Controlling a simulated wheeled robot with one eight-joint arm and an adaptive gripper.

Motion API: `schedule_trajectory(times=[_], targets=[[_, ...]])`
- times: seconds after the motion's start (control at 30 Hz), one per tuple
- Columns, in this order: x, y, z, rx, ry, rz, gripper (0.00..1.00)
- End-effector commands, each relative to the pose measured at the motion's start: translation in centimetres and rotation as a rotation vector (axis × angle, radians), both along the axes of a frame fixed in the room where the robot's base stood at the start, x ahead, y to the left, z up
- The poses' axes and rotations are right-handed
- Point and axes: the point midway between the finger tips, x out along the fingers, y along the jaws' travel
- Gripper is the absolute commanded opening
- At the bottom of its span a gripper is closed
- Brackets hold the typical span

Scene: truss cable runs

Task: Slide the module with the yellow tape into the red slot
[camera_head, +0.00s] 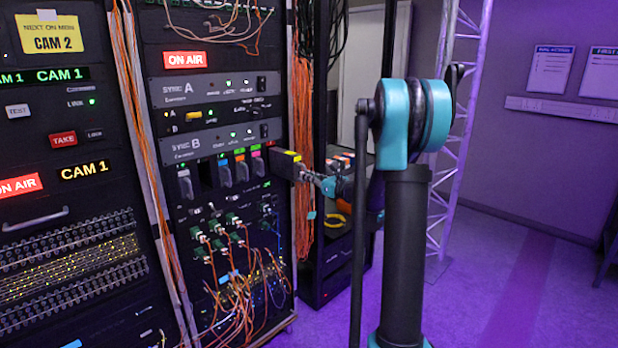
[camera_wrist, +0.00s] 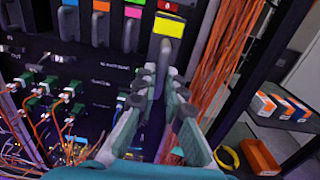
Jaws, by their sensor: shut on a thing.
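The module with the yellow tape (camera_head: 287,163) is a dark block sticking out of the rack front at the right end of a row of modules. In the wrist view its yellow-taped end (camera_wrist: 169,27) and grey front handle sit just below the red label (camera_wrist: 172,5) of the red slot. My gripper (camera_head: 305,175) is shut on the module at its outer end. In the wrist view both fingers of my gripper (camera_wrist: 162,80) are around the lower part of the handle. The module hides the slot mouth, so I cannot tell how deep it sits.
Other grey-handled modules (camera_wrist: 132,32) stand to the left under coloured labels. Orange cables (camera_head: 303,150) hang close to the right of the module. Patch cables (camera_head: 240,290) bunch below. A shelf (camera_wrist: 267,122) with small boxes and an orange bin (camera_wrist: 259,157) stands at right.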

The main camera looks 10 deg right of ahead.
Motion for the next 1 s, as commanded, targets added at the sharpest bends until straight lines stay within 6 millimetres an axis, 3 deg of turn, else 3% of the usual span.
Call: schedule_trajectory(times=[0.63, 1.0], targets=[[0.1, 0.1, 0.0, 0.0, 0.0, 0.0, 0.0], [1.3, 0.9, 0.1, 0.0, 0.0, 0.0, 0.0]])
